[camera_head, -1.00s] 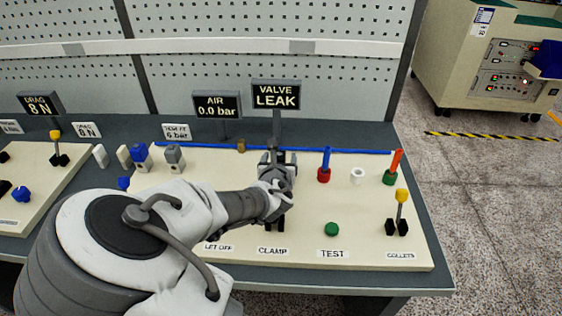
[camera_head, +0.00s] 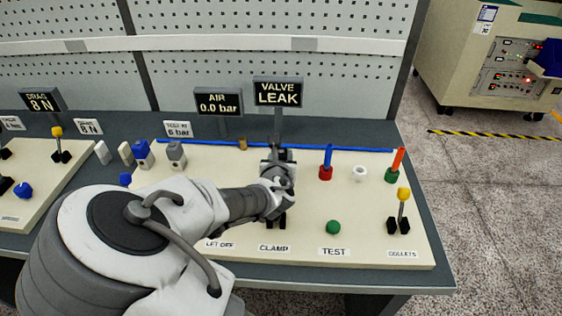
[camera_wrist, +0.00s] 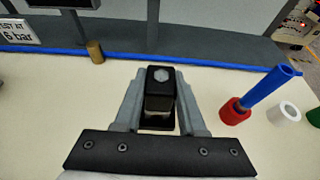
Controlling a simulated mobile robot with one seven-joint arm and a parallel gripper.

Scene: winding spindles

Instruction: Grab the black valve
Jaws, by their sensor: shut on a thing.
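The black valve (camera_wrist: 160,82) is a small block with a grey round spot on its top face. It stands between the two grey fingers of my gripper (camera_wrist: 158,108) in the wrist view, and the fingers are shut on its sides. In the head view my gripper (camera_head: 277,165) is over the cream panel behind the CLAMP label, and it hides most of the valve there. The valve's lower part is hidden by the fingers.
The blue tube (camera_head: 325,158) in a red collar, a white ring (camera_head: 360,173) and an orange tube (camera_head: 397,162) in a green collar stand right of my gripper. A blue line (camera_head: 220,146) runs behind. The sign (camera_head: 277,93) reads VALVE LEAK. A green button (camera_head: 333,227) sits in front.

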